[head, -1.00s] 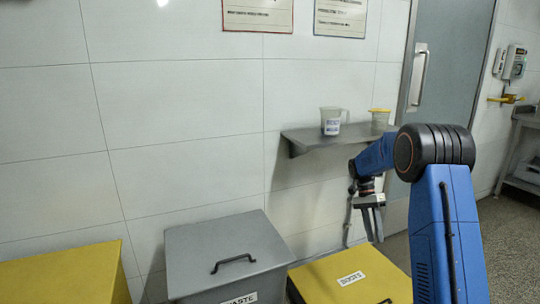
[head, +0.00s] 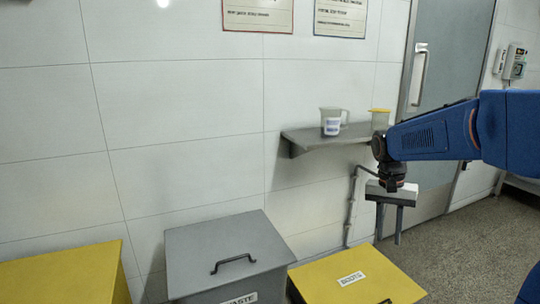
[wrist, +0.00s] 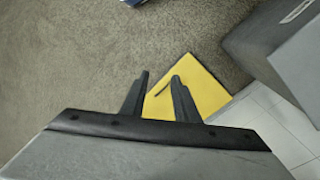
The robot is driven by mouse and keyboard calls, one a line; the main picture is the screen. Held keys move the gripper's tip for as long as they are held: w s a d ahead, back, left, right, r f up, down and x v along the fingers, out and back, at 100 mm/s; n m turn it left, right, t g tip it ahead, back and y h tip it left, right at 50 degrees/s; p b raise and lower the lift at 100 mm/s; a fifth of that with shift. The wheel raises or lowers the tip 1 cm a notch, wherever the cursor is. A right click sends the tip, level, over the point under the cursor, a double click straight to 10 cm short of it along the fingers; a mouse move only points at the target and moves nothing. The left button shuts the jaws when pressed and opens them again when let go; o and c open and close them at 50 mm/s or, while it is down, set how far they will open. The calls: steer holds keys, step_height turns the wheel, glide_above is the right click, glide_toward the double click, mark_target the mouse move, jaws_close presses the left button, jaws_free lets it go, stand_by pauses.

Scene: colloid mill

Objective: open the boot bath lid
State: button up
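The boot bath lid (head: 335,277) is a yellow, closed lid with a white label that seems to read "BOOTS", at the bottom of the head view. Part of a dark handle (head: 386,301) shows at its near edge, cut off by the frame. The wrist view shows the yellow lid (wrist: 205,92) beyond my fingers, with a dark handle bar (wrist: 163,90) seen between them. My gripper (head: 388,238) hangs with its fingers down above the lid's right side, apart from it. In the wrist view my gripper (wrist: 160,78) is open and empty.
A grey waste bin (head: 200,245) with a black handle stands left of the boot bath. Another yellow box (head: 60,275) is further left. A wall shelf (head: 330,137) holds a jug (head: 331,121) and a yellow-lidded container (head: 380,119). The floor (head: 470,240) at right is clear.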

steer(key=s+a+f+n+t, duration=0.1)
steer(key=s+a+n+t, duration=0.1)
steer(key=s, duration=1)
steer(key=s+a+f+n+t+y, duration=0.1)
steer(key=s+n+t, duration=0.3)
steer(key=s, duration=0.8)
steer(key=shift+a+n, duration=0.4)
steer(key=shift+a, duration=0.4)
steer(key=shift+r, duration=0.1)
